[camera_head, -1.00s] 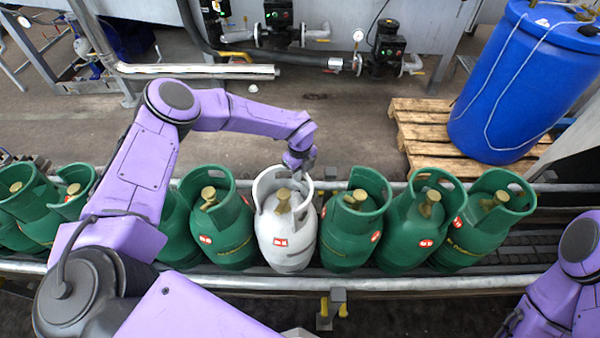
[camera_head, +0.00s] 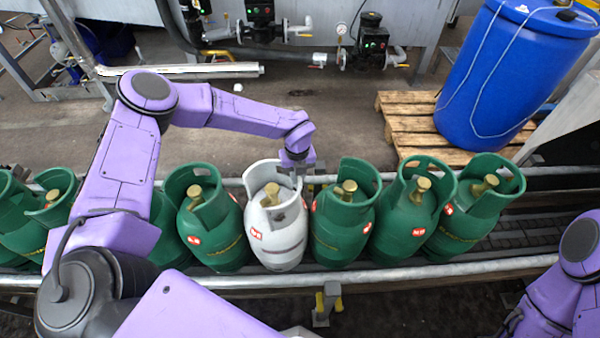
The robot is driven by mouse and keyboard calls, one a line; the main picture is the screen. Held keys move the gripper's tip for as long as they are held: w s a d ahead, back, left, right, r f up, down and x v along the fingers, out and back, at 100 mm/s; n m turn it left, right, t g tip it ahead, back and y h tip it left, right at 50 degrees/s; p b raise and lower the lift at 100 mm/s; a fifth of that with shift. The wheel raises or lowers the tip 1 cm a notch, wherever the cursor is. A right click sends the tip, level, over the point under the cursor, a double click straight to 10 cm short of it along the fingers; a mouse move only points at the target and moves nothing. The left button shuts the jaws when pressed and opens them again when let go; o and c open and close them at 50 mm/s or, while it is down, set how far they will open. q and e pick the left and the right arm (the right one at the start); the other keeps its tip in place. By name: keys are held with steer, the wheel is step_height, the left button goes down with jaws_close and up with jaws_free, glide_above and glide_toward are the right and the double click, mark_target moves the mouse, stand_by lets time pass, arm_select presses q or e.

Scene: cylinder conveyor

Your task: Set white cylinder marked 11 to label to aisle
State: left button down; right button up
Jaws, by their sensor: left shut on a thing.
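The white cylinder (camera_head: 278,238) stands upright in the row on the conveyor, between green cylinders. A red-and-white label (camera_head: 257,234) shows on the left part of its near side; I cannot read the number. Its brass valve (camera_head: 270,195) sits inside the white collar. My left gripper (camera_head: 298,172) reaches over from behind and is shut on the back right of the collar; its fingertips are small and partly hidden. My right arm shows only at the lower right edge, with its gripper out of view.
Green cylinders stand close on both sides, one (camera_head: 213,230) at the left and one (camera_head: 343,225) at the right. Metal rails (camera_head: 430,272) run along the conveyor. A blue drum (camera_head: 500,80) stands on a wooden pallet (camera_head: 410,125) behind. The floor behind the conveyor is mostly clear.

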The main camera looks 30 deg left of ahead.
arm_select(q)
steer(key=shift+s+d+m, duration=0.6)
steer(key=shift+d+m, duration=0.05)
steer(key=shift+m, duration=0.65)
steer(key=c, duration=1.2)
jaws_free()
steer(key=shift+r, duration=0.1)
step_height(320, 180, up, 9)
steer(key=b, duration=0.2)
steer(key=shift+r+b, duration=0.2)
steer(key=shift+b, duration=0.15)
steer(key=shift+r, duration=0.5)
steer(key=shift+s, duration=0.1)
